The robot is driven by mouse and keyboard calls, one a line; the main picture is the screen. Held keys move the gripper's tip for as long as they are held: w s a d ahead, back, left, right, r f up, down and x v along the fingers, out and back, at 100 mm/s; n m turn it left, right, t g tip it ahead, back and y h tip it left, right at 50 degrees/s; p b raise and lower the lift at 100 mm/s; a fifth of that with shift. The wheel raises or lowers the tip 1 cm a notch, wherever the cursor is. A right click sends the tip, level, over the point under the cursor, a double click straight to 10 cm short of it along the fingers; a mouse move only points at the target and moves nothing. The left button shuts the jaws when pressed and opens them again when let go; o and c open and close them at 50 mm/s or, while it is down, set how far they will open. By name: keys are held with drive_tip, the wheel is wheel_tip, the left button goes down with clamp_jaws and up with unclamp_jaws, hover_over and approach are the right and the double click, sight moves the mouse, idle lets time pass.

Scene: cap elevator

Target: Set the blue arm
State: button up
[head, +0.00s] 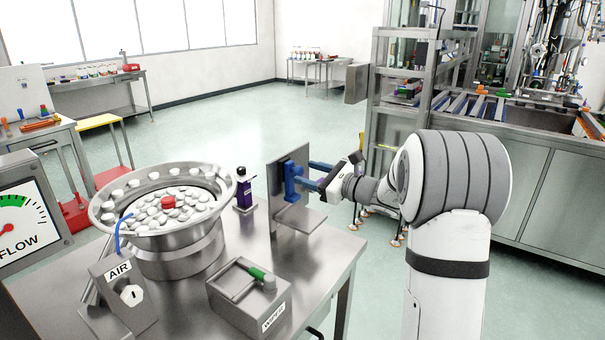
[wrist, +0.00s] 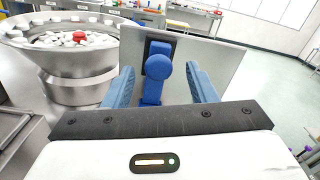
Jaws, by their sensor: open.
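The blue arm (head: 291,180) is mounted on an upright metal plate (head: 300,160) at the right edge of the steel table. In the wrist view the blue arm (wrist: 152,92) has a round knob end and stands in front of a dark backing on the plate (wrist: 215,65). My gripper (head: 313,175) is open, with its blue fingers pointing at the plate. In the wrist view my gripper (wrist: 160,84) has one finger on each side of the blue arm, with visible gaps. I cannot tell how deep the fingers reach around it.
A metal bowl (head: 180,242) of white caps with one red cap (head: 168,202) stands left. A purple-and-black bottle (head: 243,188) stands behind. A box marked WIPER (head: 262,312) with a green handle and a box marked AIR (head: 122,295) are in front. A steel rack (head: 400,100) stands behind my arm.

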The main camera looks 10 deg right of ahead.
drive_tip(key=v, duration=0.3)
drive_tip(key=shift+s+d, duration=0.3)
drive_tip(key=s+a+f+n+g+h, duration=0.25)
drive_tip(key=s+a+n+g, duration=0.3)
drive_tip(key=s, duration=0.45)
drive_tip(key=s+a+f+n+g+h, duration=0.1)
drive_tip(key=s+a+f+n+g, duration=0.25)
drive_tip(key=s+a+n, duration=0.5)
drive_tip(key=s+d+f+n+h, duration=0.2)
drive_tip(key=s+d+n+h, duration=0.2)
drive_tip(key=s, duration=0.4)
drive_tip(key=s+d+f+n+g+h, duration=0.1)
drive_tip(key=s+d+f+n+h, duration=0.1)
drive_tip(key=s+d+n+h, duration=0.3)
drive_tip(key=s+d+n, duration=0.1)
drive_tip(key=s, duration=0.2)
drive_tip(key=shift+s+f, duration=0.2)
drive_tip(key=shift+s, duration=0.15)
drive_tip(key=shift+d, duration=0.1)
